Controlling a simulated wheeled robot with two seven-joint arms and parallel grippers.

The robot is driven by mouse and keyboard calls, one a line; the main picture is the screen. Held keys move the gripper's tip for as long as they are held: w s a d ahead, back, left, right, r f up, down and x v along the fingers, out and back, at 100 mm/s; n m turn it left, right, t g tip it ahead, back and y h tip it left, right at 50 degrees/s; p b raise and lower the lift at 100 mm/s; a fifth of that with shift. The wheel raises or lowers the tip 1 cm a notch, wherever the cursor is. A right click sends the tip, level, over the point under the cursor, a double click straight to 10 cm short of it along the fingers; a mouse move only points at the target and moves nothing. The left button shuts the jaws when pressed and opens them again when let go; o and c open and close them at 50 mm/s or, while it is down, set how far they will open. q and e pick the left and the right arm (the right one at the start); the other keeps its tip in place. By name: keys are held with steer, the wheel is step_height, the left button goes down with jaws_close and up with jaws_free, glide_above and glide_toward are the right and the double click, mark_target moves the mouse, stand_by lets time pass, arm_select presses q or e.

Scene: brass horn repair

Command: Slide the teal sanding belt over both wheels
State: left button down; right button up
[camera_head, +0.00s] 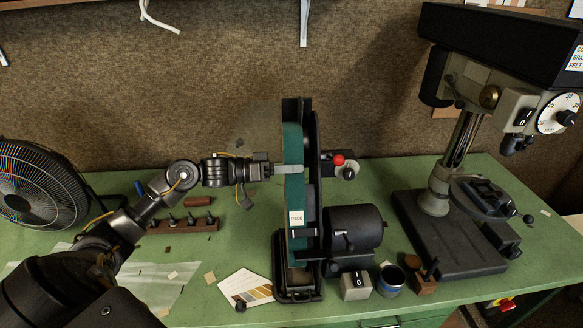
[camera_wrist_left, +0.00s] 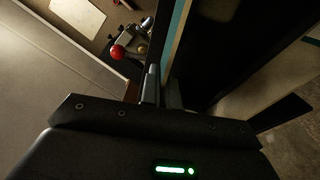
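The teal sanding belt (camera_head: 294,195) stands upright at the front of the black belt sander (camera_head: 316,150), with a white label low on it. Its edge shows as a teal strip in the left wrist view (camera_wrist_left: 179,30). My left gripper (camera_head: 288,169) reaches in from the left at the belt's upper half, with a grey finger across its face. In the left wrist view the fingers (camera_wrist_left: 161,88) are close together, one on each side of the strip, pinching it. The wheels are hidden, so I cannot tell how far the belt sits over them. My right gripper is out of view.
A red ball knob (camera_head: 338,160) sticks out right of the sander, above its motor (camera_head: 353,228). A drill press (camera_head: 452,235) stands at right and a fan (camera_head: 38,185) at far left. A block with dark pegs (camera_head: 184,226) lies below my left arm.

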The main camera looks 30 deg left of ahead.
arm_select(q)
steer(key=shift+x, duration=0.95)
stand_by(0.6)
steer(key=c, duration=1.6)
jaws_free()
steer(key=shift+o, duration=0.2)
steer(key=shift+a, duration=0.1)
steer(key=v, duration=0.7)
steer(key=shift+s, duration=0.1)
